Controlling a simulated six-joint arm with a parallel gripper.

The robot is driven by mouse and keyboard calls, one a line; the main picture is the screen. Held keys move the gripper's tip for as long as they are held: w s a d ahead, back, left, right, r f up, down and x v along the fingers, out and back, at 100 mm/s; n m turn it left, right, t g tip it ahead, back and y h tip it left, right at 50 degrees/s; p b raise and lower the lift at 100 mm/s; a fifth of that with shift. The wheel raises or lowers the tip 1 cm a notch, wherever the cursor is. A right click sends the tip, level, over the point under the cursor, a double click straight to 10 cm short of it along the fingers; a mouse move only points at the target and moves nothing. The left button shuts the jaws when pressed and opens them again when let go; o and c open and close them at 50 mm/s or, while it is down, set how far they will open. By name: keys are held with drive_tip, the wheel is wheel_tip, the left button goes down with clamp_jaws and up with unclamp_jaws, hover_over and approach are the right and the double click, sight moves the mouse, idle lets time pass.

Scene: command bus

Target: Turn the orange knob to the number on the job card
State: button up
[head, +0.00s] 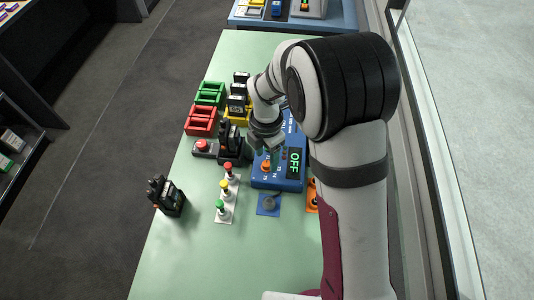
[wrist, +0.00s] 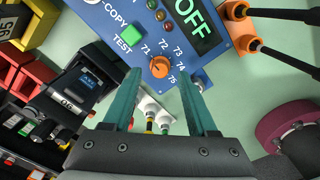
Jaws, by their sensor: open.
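The orange knob (wrist: 160,67) sits on the blue panel (wrist: 110,12), beside printed numbers 71 to 75. Which number it points to is too small to tell. The panel's display (wrist: 192,15) reads OFF, and a green square button (wrist: 132,34) marked TEST is beside the knob. In the head view the knob (head: 266,165) shows at the panel's near left. My gripper (wrist: 161,80) is open and empty; its two teal fingertips appear either side of the knob, apart from it. In the head view my gripper (head: 268,145) is above the panel. I cannot make out a job card.
A red push button (head: 203,146), black devices (head: 167,197) and red bins (head: 201,120) are to the left. A blue plate (head: 268,204) lies in front. The near green table (head: 205,265) is clear.

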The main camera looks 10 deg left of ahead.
drive_tip(key=shift+f, duration=1)
clamp_jaws()
